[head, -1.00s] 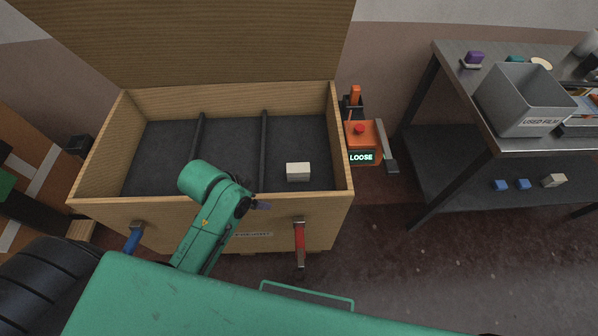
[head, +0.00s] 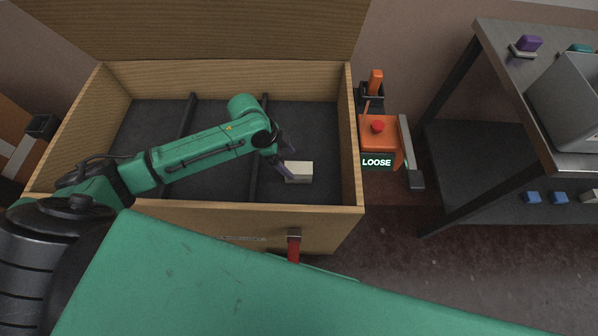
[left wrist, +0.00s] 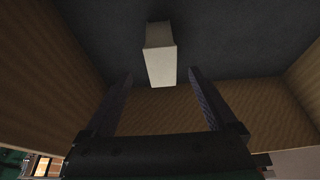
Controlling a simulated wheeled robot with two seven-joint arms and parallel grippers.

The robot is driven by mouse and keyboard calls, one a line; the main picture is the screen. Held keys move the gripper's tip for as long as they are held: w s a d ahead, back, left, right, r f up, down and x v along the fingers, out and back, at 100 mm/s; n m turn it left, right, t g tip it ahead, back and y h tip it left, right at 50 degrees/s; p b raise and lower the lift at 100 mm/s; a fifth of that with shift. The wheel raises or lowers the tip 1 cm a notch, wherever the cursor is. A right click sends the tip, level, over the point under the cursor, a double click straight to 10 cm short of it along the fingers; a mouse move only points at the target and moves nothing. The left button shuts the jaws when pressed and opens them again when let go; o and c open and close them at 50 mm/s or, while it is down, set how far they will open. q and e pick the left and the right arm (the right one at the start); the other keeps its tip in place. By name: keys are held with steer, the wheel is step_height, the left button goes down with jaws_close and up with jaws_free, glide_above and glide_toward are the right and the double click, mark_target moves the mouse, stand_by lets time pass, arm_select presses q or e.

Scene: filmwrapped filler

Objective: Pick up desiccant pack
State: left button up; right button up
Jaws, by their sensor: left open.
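The desiccant pack looks like a small off-white block (head: 299,172) lying on the dark floor of the wooden crate's right compartment. It also shows in the left wrist view (left wrist: 160,55), beyond the fingertips and roughly centred between them. My left gripper (head: 284,158) is open and empty, inside the crate, close to the block's left side in the head view. Its two dark fingers (left wrist: 160,82) are spread apart in the left wrist view. Whether a finger touches the block cannot be told. My right gripper is not in view.
The wooden crate (head: 352,150) has tall walls, a raised lid (head: 230,30) and dark dividers (head: 257,180). An orange device reading LOOSE (head: 381,135) stands right of it. A metal table (head: 500,70) with a grey bin (head: 575,100) is farther right.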

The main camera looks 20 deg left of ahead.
mark_target(299, 172)
arm_select(q)
steer(key=x, duration=0.8)
steer(key=shift+w+a+f+b, duration=0.15)
steer(key=shift+f+b, duration=0.1)
steer(key=shift+b, duration=0.15)
jaws_close()
